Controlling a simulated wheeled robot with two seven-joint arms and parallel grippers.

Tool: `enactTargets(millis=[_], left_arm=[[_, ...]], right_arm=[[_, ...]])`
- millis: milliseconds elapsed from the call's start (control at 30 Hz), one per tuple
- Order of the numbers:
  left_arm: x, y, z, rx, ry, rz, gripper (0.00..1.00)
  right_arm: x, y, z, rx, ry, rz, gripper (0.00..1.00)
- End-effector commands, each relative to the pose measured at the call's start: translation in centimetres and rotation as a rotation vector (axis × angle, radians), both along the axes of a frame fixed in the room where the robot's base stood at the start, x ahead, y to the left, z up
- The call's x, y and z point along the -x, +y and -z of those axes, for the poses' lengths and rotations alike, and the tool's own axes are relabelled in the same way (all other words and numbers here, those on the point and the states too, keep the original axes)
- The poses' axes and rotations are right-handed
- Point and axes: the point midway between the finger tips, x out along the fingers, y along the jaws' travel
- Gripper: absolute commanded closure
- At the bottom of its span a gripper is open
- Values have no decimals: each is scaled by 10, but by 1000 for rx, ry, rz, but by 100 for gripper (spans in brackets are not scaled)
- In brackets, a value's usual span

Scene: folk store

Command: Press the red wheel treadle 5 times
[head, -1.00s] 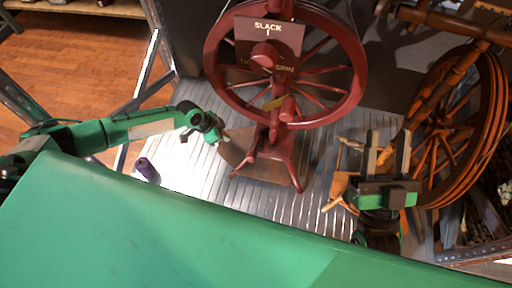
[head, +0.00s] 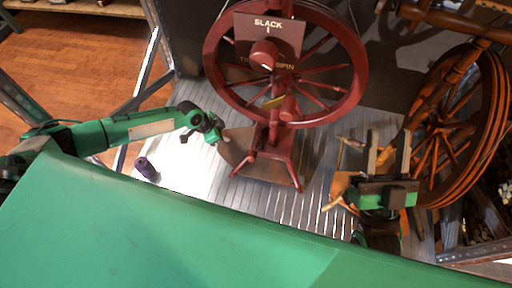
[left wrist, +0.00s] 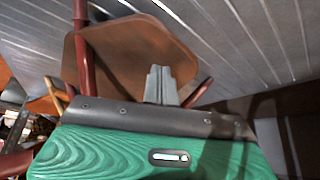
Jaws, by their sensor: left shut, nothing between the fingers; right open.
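The red spinning wheel (head: 285,65) stands upright on the slatted metal platform. Its brown treadle board (head: 237,147) lies low between the red legs, on their left side. My left gripper (head: 220,135) is shut and empty at the treadle's left edge. In the left wrist view the shut fingers (left wrist: 160,84) overlap the brown treadle (left wrist: 125,55); I cannot tell whether they touch it. A sign (head: 288,32) reading "SLACK" and "SPIN", with a red knob (head: 265,54), is in front of the wheel. My right gripper (head: 388,152) is open and empty, right of the red wheel.
An orange-brown spinning wheel (head: 460,125) stands at the right, behind my right gripper. A small purple spool (head: 147,169) is on the platform (head: 190,165) left of the treadle. A metal frame post (head: 151,75) stands at the left, beside the wooden floor.

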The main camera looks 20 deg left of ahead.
Motion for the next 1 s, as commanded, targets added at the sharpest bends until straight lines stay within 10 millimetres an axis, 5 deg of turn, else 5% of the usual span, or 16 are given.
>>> enactTargets(millis=[367, 800, 1000], left_arm=[[0, 0, 12, 0, 0, 0, 100], [5, -1, 52, -3, 12, 1, 100], [6, -1, 40, -3, 13, 2, 100]], right_arm=[[0, 0, 9, -1, -1, -1, 56], [0, 0, 33, -1, -1, -1, 56], [0, 0, 22, -1, -1, -1, 56]])
